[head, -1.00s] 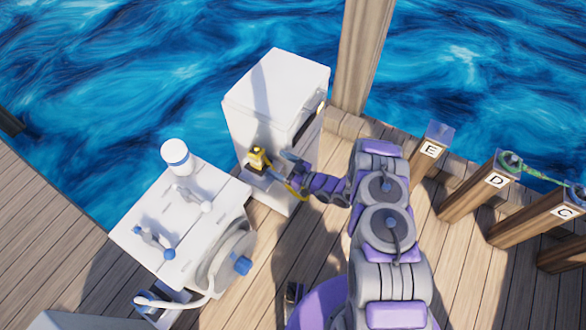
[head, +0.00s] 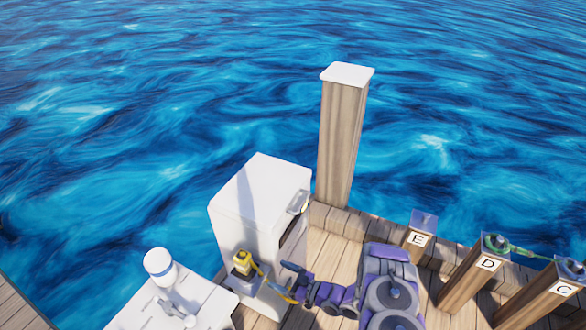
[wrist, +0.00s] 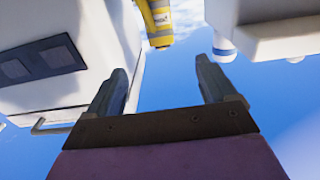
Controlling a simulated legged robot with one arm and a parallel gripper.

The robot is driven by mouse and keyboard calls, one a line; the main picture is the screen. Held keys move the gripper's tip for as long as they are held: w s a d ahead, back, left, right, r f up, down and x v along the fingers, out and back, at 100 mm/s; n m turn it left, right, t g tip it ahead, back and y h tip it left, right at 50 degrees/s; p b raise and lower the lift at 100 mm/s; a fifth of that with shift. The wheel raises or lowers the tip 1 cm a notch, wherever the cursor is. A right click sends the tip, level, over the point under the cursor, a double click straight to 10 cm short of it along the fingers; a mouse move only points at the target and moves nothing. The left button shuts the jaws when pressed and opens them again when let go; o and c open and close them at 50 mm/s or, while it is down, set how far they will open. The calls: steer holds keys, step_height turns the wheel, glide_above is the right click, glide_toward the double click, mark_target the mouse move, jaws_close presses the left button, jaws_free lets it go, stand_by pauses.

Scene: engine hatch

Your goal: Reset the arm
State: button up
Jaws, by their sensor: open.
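My purple and grey arm reaches in from the lower right in the head view. My gripper (head: 292,268) is beside the white cabinet (head: 258,200), close to the yellow object (head: 243,262) on its low ledge. In the wrist view my gripper (wrist: 165,90) has its two fingers spread apart, with nothing between them. The yellow object (wrist: 159,22) shows beyond the fingertips, apart from them; part of it is out of frame. A yellow hose runs from it toward my gripper in the head view.
A white machine (head: 205,305) with a blue-banded cap (head: 160,266) stands at the lower left. A tall wooden post (head: 342,140) rises behind the cabinet. Posts marked E (head: 418,240), D (head: 488,265) and C (head: 563,289) line the right edge. Water lies beyond the dock.

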steer(key=w+d+r+m+t+h, duration=0.2)
steer(key=w+d+r+h, duration=0.8)
steer(key=w, duration=0.4)
steer(key=s+d+r+m+g+h, duration=0.1)
steer(key=s+d+r+m+h, duration=0.15)
steer(key=d+r, duration=0.45)
steer(key=s+d+r+m+g+h, duration=0.1)
steer(key=s+d+r+m+h, duration=0.2)
steer(key=r, duration=0.5)
steer(key=s+d+r+m+g+h, duration=0.1)
steer(key=s+d+r+m+g, duration=0.15)
steer(key=s+r, duration=0.6)
steer(key=s+d+r+m+g+h, duration=0.1)
steer(key=s+d+r+g+h, duration=0.2)
steer(key=s, duration=1)
steer(key=s+a+r+m+g+y, duration=0.1)
steer(key=s+a+r, duration=0.1)
steer(key=s, duration=0.9)
steer(key=s+a+r+m+g+y, duration=0.1)
steer(key=s+r+g+y, duration=0.1)
steer(key=s, duration=1)
steer(key=shift+s+a, duration=0.3)
steer(key=shift+a, duration=0.05)
